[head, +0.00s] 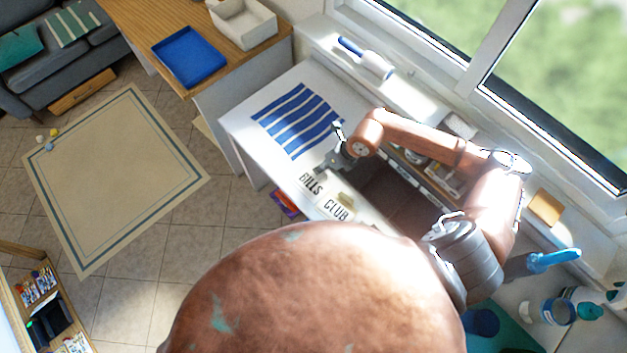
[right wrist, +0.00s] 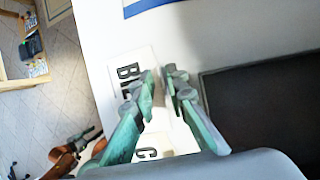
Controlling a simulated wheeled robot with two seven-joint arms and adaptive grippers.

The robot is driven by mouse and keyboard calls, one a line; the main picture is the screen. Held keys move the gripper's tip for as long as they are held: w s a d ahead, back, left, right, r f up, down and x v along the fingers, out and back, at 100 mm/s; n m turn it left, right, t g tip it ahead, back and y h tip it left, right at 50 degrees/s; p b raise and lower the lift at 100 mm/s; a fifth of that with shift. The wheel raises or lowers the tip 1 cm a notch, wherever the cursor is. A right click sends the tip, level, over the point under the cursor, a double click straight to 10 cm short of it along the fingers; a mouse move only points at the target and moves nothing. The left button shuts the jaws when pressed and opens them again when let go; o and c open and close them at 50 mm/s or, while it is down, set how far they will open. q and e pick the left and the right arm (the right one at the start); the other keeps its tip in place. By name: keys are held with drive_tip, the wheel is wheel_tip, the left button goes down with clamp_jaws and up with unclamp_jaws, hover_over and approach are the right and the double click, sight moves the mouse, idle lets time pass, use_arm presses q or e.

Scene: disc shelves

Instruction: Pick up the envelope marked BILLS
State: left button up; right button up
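The envelope marked BILLS (head: 312,184) lies flat on the white desk, with the CLUB envelope (head: 336,208) beside it. In the right wrist view, BILLS (right wrist: 128,72) shows with its last letters hidden by a finger; CLUB (right wrist: 150,153) is mostly hidden by my gripper. My right gripper (head: 333,160) is at the BILLS envelope's far edge. In the right wrist view, its fingers (right wrist: 162,80) are partly open with a narrow empty gap, over the right side of BILLS. I cannot tell their height. Copper and dark parts of my left arm show low at left there, too small to read.
The desk (head: 240,122) bears a blue-striped cloth (head: 298,115). A dark panel (right wrist: 265,105) lies right of the fingers. A blue tray (head: 188,57) and a white bin (head: 243,25) stand on the wooden counter. Windows line the right.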

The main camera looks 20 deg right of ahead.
clamp_jaws()
use_arm(q)
drive_tip(key=shift+s, duration=1.15)
drive_tip(key=shift+w, duration=0.1)
use_arm(e)
drive_tip(key=shift+r, duration=0.4)
drive_tip(key=r, duration=0.3)
drive_tip(key=shift+s+a+r, duration=0.1)
drive_tip(key=shift+a+r, duration=0.05)
drive_tip(key=shift+a, duration=0.2)
wheel_tip(320, 180, up, 5)
drive_tip(key=p, duration=0.1)
hover_over(311, 181)
use_arm(q)
drive_tip(key=shift+w+r, duration=0.5)
drive_tip(key=shift+r, duration=0.25)
use_arm(e)
drive_tip(key=s+a+r, duration=0.3)
drive_tip(key=a+r, duration=0.1)
drive_tip(key=a, duration=0.4)
drive_tip(key=shift+a, duration=0.15)
